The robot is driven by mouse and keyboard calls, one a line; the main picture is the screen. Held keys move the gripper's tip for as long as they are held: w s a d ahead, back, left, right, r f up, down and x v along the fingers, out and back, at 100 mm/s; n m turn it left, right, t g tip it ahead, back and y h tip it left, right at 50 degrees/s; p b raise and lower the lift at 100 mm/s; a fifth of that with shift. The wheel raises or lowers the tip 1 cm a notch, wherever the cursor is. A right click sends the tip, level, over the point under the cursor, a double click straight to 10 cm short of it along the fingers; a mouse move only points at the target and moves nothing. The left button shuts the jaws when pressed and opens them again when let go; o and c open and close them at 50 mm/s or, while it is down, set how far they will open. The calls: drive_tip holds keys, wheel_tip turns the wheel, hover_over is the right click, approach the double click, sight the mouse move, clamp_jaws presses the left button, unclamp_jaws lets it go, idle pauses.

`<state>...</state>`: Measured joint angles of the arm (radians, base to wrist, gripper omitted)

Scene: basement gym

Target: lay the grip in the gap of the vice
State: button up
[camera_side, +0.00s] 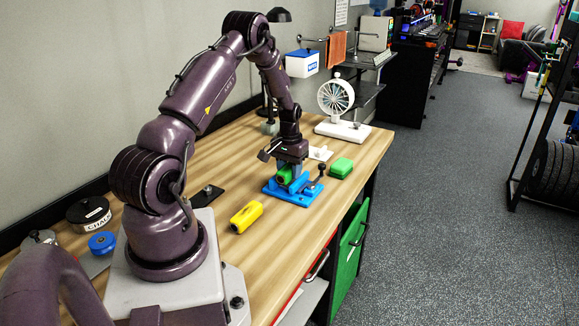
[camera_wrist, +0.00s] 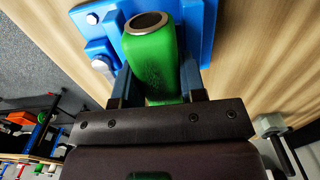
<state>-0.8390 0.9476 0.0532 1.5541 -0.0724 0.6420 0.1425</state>
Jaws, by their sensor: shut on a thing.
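The green grip (camera_side: 284,176) has a rounded body and a metal-ringed dark end, which shows in the wrist view (camera_wrist: 150,62). My gripper (camera_side: 288,164) is shut on it, with one finger on each side in the wrist view (camera_wrist: 156,84). The blue vice (camera_side: 296,194) stands on the bench below my gripper, with a dark handle at its right. In the wrist view the vice (camera_wrist: 205,20) lies behind the grip. The grip is at the vice, low over it or in its gap; I cannot tell whether it touches. The gap is hidden.
A yellow grip-like piece (camera_side: 246,217) lies left of the vice on the wooden bench (camera_side: 225,165). A green block (camera_side: 341,167) is close on the right. A white fan (camera_side: 336,98) stands behind. A black plate (camera_side: 207,195) lies near my base. The bench's front edge is near.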

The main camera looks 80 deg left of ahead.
drive_tip(key=o, duration=1)
drive_tip(key=shift+f, duration=0.1)
drive_tip(key=shift+o, duration=0.2)
wheel_tip(320, 180, up, 9)
drive_tip(key=shift+r, duration=0.15)
drive_tip(key=shift+s+d+r, duration=0.1)
drive_tip(key=shift+s+r, duration=0.05)
drive_tip(key=shift+r, duration=0.15)
drive_tip(key=w+d+r+m, duration=0.2)
drive_tip(key=w+d+m, duration=0.1)
drive_tip(key=d, duration=1.1)
drive_tip(key=w+d+r+m, duration=0.1)
drive_tip(key=w+d+m, duration=0.2)
drive_tip(key=d, duration=1)
drive_tip(key=s+d+r+m+t, duration=0.1)
drive_tip(key=s+d+r+t, duration=0.1)
drive_tip(key=s+d+r, duration=0.2)
drive_tip(key=s+d+r+m+t, duration=0.2)
drive_tip(key=s+d+r+t, duration=0.1)
drive_tip(key=s+r, duration=0.8)
wheel_tip(320, 180, up, 3)
drive_tip(key=shift+s+d+f+t, duration=0.2)
drive_tip(key=shift+s+d+t, duration=0.1)
drive_tip(key=shift+d, duration=0.3)
